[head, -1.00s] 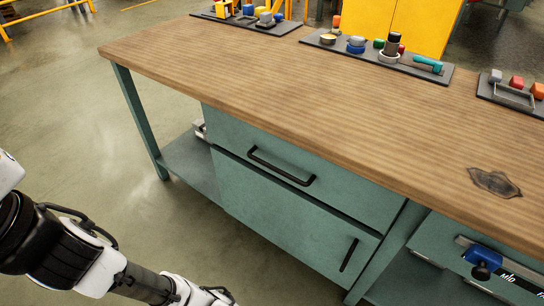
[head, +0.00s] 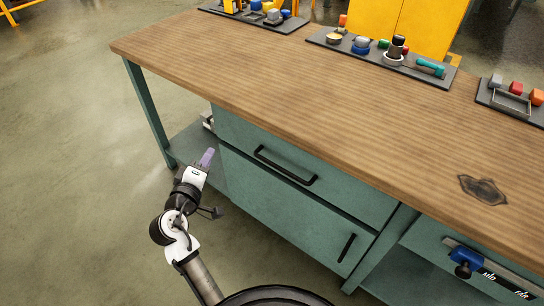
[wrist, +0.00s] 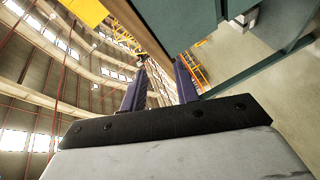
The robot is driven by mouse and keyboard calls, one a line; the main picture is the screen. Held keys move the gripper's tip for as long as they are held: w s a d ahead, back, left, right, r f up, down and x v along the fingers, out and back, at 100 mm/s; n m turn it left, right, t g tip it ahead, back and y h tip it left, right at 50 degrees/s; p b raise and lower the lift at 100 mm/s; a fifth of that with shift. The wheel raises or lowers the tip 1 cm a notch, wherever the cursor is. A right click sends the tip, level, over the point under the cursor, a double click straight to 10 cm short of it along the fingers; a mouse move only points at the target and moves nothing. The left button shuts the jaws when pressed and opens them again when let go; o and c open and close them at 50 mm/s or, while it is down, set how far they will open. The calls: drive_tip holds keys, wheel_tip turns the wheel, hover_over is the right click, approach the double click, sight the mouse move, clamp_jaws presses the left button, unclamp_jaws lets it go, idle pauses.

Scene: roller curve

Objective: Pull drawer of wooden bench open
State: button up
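The wooden bench (head: 300,80) has a brown plank top and a green body. Its drawer (head: 330,190) is shut, flush in the front just under the top, with a black bar handle (head: 285,166). My gripper (head: 207,158) is to the left of the handle, in front of the bench's left end, apart from the handle. In the wrist view the two purple fingers of my gripper (wrist: 158,85) stand apart with a gap between them and nothing in it. The handle is not seen in the wrist view.
A cupboard door (head: 290,225) with a black upright handle is below the drawer. A blue vise-like clamp (head: 466,260) is on the right section. Dark trays (head: 380,60) with small parts lie along the bench's back edge. The floor (head: 80,200) at left is clear.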

sight(274, 164)
drive_tip(key=s+d+f+m+g+h+p, duration=0.1)
drive_tip(key=s+d+f+g+h, duration=0.3)
drive_tip(key=d+f+h, duration=0.45)
drive_tip(key=w+d+y+p, duration=0.1)
drive_tip(key=w+d, duration=0.2)
drive_tip(key=w+d+p, duration=0.1)
drive_tip(key=w+d, duration=0.2)
drive_tip(key=w, duration=0.1)
drive_tip(key=w+d+y, duration=0.1)
drive_tip(key=w+d, duration=0.2)
drive_tip(key=w, duration=0.1)
drive_tip(key=shift+w+f+y+p, duration=0.1)
drive_tip(key=shift+f+y+p, duration=0.25)
drive_tip(key=shift+p, duration=0.05)
clamp_jaws()
